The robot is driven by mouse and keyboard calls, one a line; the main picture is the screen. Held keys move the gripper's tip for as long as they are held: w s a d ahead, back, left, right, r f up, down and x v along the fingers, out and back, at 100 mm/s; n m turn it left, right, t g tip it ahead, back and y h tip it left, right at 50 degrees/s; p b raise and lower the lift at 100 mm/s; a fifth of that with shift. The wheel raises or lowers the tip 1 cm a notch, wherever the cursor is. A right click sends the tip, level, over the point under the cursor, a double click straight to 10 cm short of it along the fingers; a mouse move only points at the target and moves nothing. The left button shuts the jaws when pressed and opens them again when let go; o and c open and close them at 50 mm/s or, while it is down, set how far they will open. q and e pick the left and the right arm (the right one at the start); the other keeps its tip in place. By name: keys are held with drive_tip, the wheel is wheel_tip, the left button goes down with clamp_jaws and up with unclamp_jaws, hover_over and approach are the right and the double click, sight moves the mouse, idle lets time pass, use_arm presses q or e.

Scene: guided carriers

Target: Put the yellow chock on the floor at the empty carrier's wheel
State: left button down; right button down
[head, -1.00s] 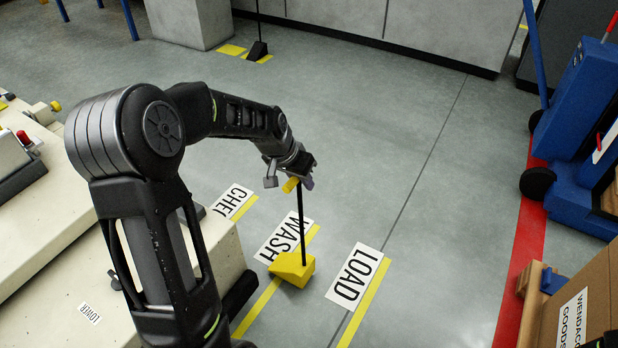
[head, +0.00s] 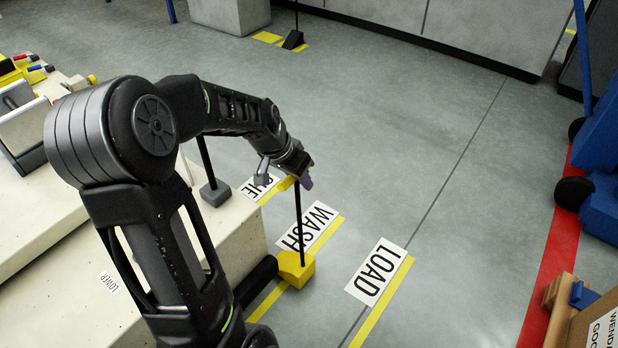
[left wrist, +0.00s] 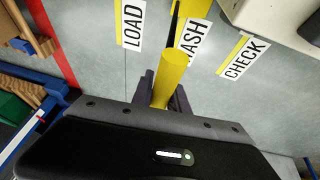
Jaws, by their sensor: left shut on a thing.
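My left gripper (head: 301,176) is shut on the yellow top grip of the yellow chock (head: 296,269). A thin black rod runs down from the grip to the yellow wedge. The wedge is by the near end of the WASH sign, close to a black cylinder, perhaps a wheel, at the cream carrier (head: 60,225). I cannot tell whether it touches the floor or the cylinder. My right gripper is not in view.
Floor signs LOAD (head: 377,271), WASH (head: 311,227) and CHECK (left wrist: 246,58) have yellow stripes. A grey chock (head: 215,193) with a rod is by the cream carrier. A black chock (head: 292,41) stands at the back. A blue carrier (head: 603,140) and a cardboard box (head: 598,328) are right. Middle floor is clear.

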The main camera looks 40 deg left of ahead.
use_arm(q)
drive_tip(key=shift+s+a+r, duration=0.15)
drive_tip(key=shift+s+a, duration=0.1)
drive_tip(key=shift+f+b, duration=0.35)
drive_tip(key=shift+b, duration=0.05)
idle(0.5)
drive_tip(key=c, duration=1.2)
unclamp_jaws()
drive_tip(key=shift+s, duration=0.1)
drive_tip(key=shift+s+d+f, duration=0.1)
drive_tip(key=shift+s+f, duration=0.05)
drive_tip(key=shift+f, duration=0.05)
drive_tip(key=p+v, duration=0.1)
drive_tip(key=v, duration=0.2)
drive_tip(key=p+v, duration=0.2)
drive_tip(key=v, duration=0.1)
drive_tip(key=shift+r, duration=0.5)
drive_tip(key=shift+s+r, duration=0.25)
drive_tip(key=shift+r, duration=0.25)
drive_tip(key=shift+r+p, duration=0.1)
drive_tip(key=shift+p, duration=0.25)
drive_tip(key=shift+r+p, duration=1.15)
drive_tip(key=shift+r, duration=0.3)
